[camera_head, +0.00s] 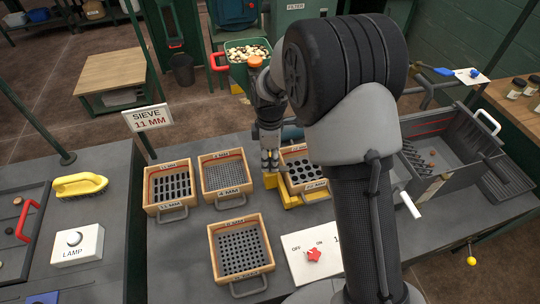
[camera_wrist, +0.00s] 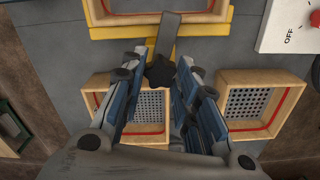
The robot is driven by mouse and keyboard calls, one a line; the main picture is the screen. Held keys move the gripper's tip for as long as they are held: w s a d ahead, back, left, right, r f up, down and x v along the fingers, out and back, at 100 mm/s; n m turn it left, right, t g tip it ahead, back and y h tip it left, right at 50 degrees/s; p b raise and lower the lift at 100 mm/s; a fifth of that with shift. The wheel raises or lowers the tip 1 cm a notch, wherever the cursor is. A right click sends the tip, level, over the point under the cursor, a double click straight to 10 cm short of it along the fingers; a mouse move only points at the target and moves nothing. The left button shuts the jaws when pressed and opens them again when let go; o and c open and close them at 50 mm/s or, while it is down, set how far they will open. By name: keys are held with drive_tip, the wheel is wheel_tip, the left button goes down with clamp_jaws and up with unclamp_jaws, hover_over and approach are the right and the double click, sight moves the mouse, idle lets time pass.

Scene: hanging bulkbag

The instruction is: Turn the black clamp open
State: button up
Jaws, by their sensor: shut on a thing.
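The black clamp (camera_wrist: 163,62) shows in the wrist view as a dark lever with a rounded knob, pointing up the picture over the edge of a yellow frame (camera_wrist: 108,32). My gripper (camera_wrist: 160,66) has its blue-padded fingers on either side of the knob and is shut on it. In the head view my gripper (camera_head: 270,163) points down at the left side of the yellow frame (camera_head: 292,198), and the clamp is hidden there by the gripper. A wooden sieve (camera_head: 306,172) with large round holes sits in that frame.
Loose wooden sieves lie left of the frame: slotted (camera_head: 172,187), fine-mesh (camera_head: 223,176) and, nearer, square-holed (camera_head: 240,250). A white switch panel (camera_head: 312,255) with a red knob lies in front. A sign (camera_head: 147,117) reads "SIEVE 11 MM". A grey metal bin (camera_head: 440,150) stands right.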

sight(270, 162)
drive_tip(key=m+p, duration=0.1)
drive_tip(key=m, duration=0.2)
drive_tip(key=shift+r+m+p, duration=0.1)
drive_tip(key=shift+m+p, duration=0.2)
drive_tip(key=m+p, duration=0.1)
drive_tip(key=m, duration=0.2)
drive_tip(key=shift+m, duration=0.3)
drive_tip(key=m+p, duration=0.1)
drive_tip(key=m, duration=0.2)
drive_tip(key=shift+m, duration=0.4)
drive_tip(key=shift+m+p, duration=0.45)
drive_tip(key=shift+m, duration=1.45)
drive_tip(key=o, duration=1.1)
drive_tip(key=shift+c, duration=0.2)
wheel_tip(270, 162, up, 12)
